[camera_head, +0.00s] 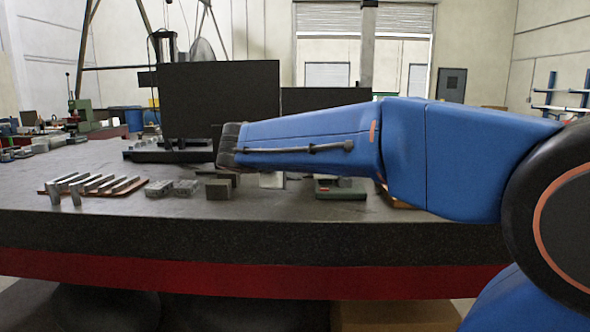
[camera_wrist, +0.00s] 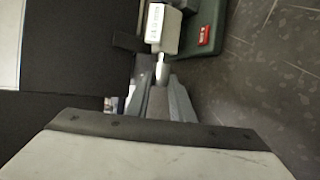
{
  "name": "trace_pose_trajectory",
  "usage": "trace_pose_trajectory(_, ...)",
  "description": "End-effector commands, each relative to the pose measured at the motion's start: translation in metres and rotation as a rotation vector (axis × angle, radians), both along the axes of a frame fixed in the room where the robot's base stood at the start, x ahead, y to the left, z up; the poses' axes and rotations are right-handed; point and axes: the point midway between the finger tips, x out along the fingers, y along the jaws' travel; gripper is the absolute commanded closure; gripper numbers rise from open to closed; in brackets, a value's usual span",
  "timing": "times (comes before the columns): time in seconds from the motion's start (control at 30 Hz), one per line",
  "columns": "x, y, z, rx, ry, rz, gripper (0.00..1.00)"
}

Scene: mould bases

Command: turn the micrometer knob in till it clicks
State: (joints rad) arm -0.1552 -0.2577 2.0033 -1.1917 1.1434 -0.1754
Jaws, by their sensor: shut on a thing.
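The micrometer stands on the grey stone table (camera_head: 120,220). In the wrist view its pale body with dark markings (camera_wrist: 164,28) is at the top, beside a green base (camera_wrist: 208,22) with a red label. A bright silver shaft (camera_wrist: 162,70) runs from the body down to my gripper (camera_wrist: 160,90). My gripper's fingers are closed around the grey knob (camera_wrist: 158,104) at the end of that shaft. The fingers partly cover the knob. In the head view a green base (camera_head: 340,190) shows below my blue arm, which hides most of what stands there and my gripper.
Metal blocks (camera_head: 158,188) and a brown board with bars (camera_head: 100,186) lie on the table to the left. A large dark panel (camera_head: 220,98) stands behind my arm.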

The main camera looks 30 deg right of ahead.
Motion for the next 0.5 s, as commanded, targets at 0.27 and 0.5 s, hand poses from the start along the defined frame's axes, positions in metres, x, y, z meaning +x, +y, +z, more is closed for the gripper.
trace_pose_trajectory(0.27,-0.0016,0.001,-0.0044,-0.084,-0.122,0.001,1.0)
trace_pose_trajectory(0.5,-0.0019,0.0009,-0.0054,-0.115,-0.17,-0.002,1.0)
